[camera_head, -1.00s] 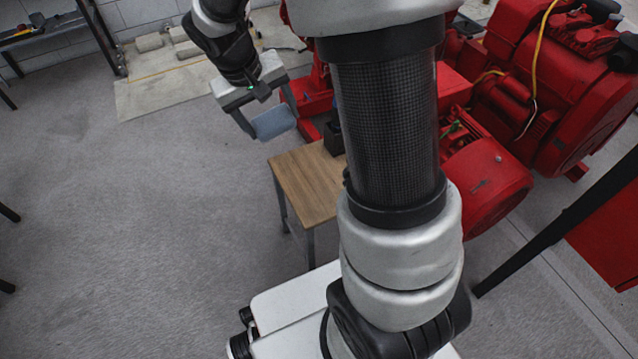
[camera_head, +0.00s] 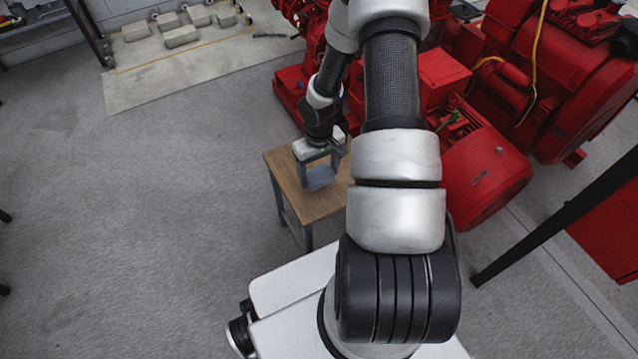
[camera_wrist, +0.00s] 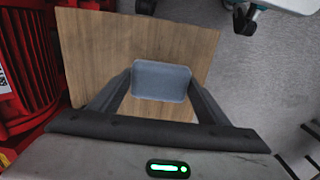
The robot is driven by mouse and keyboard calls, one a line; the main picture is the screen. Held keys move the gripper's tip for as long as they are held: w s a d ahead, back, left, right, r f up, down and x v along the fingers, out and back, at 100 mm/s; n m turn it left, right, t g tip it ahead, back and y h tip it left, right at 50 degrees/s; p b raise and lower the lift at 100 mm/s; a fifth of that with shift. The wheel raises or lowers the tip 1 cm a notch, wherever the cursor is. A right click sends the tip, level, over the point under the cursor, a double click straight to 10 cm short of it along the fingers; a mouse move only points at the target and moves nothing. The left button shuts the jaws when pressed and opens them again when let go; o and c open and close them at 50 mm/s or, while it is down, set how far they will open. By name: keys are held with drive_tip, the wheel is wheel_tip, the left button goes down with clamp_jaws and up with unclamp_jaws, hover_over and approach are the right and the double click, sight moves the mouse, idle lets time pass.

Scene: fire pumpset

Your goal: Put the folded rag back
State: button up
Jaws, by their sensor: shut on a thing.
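The folded rag (camera_head: 320,178) is a flat blue-grey rectangle. It also shows in the wrist view (camera_wrist: 161,80), between the two fingers. My gripper (camera_head: 321,181) is shut on the rag and is over the small wooden table (camera_head: 290,195). In the wrist view my gripper (camera_wrist: 160,88) has its fingers at the rag's left and right sides, with the tabletop (camera_wrist: 90,50) below. I cannot tell whether the rag touches the tabletop. My arm hides the table's right part in the head view.
The red pump machinery (camera_head: 485,165) stands right behind the table, and it shows at the left in the wrist view (camera_wrist: 30,60). A dark post (camera_head: 560,220) slants at the right. Several grey blocks (camera_head: 181,36) lie on a pale slab at the back left. The floor at left is clear.

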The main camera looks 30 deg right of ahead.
sight(319, 181)
drive_tip(key=shift+f+b, duration=0.6)
drive_tip(key=shift+f, duration=1.4)
drive_tip(key=shift+f, duration=0.1)
drive_tip(key=o, duration=0.9)
wheel_tip(319, 181, up, 12)
drive_tip(key=p, duration=0.3)
drive_tip(key=shift+p, duration=0.35)
drive_tip(key=shift+r, duration=0.2)
